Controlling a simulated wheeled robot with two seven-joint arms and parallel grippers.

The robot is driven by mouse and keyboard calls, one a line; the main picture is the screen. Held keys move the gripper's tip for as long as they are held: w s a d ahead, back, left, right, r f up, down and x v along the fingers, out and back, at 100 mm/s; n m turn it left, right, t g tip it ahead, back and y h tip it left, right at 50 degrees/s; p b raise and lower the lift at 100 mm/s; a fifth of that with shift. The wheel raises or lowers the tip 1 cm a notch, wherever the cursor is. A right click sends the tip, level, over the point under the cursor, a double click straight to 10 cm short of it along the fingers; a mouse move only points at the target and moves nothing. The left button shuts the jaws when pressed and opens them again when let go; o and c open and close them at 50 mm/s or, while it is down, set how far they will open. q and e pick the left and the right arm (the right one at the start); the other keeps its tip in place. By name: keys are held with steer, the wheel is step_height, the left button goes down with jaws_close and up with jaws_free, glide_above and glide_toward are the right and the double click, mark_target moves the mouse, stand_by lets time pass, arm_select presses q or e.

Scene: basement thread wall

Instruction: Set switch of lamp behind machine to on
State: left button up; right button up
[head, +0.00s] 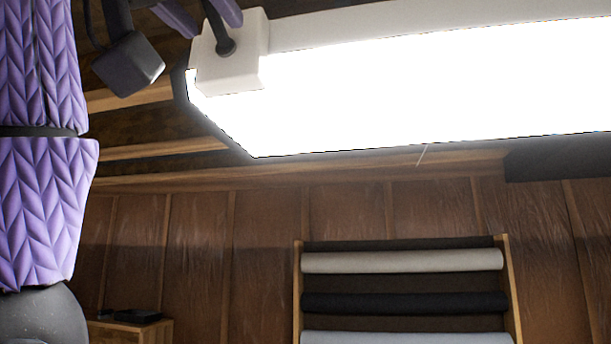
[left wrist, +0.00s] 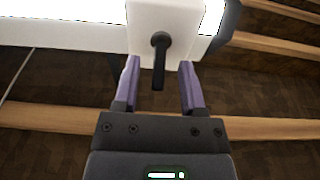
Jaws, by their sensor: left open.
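The lamp (head: 430,85) is a long fixture across the top of the head view, and its panel glows bright white. Its white end housing (head: 238,72) bears a black lever switch (head: 225,44). In the left wrist view the switch (left wrist: 159,62) stands out from the housing (left wrist: 165,18) with its free end toward my gripper. My left gripper (head: 216,26) is open, its purple fingers on either side of the lever. In the left wrist view my left gripper (left wrist: 159,74) shows gaps on both sides of the lever. My right gripper is not in view.
Wooden beams (head: 150,150) run across the ceiling near the lamp. A rack with fabric rolls (head: 400,262) stands against the brown panelled wall (head: 265,215). A small wooden cabinet (head: 155,332) with a dark item on top is at lower left. The space below the lamp looks clear.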

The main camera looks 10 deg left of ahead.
arm_select(q)
steer(key=s+f+b, duration=0.1)
steer(key=s+b, duration=0.1)
steer(key=s, duration=0.6)
steer(key=shift+s+a+f+b, duration=0.2)
steer(key=shift+s+b, duration=0.1)
steer(key=shift+s, duration=0.05)
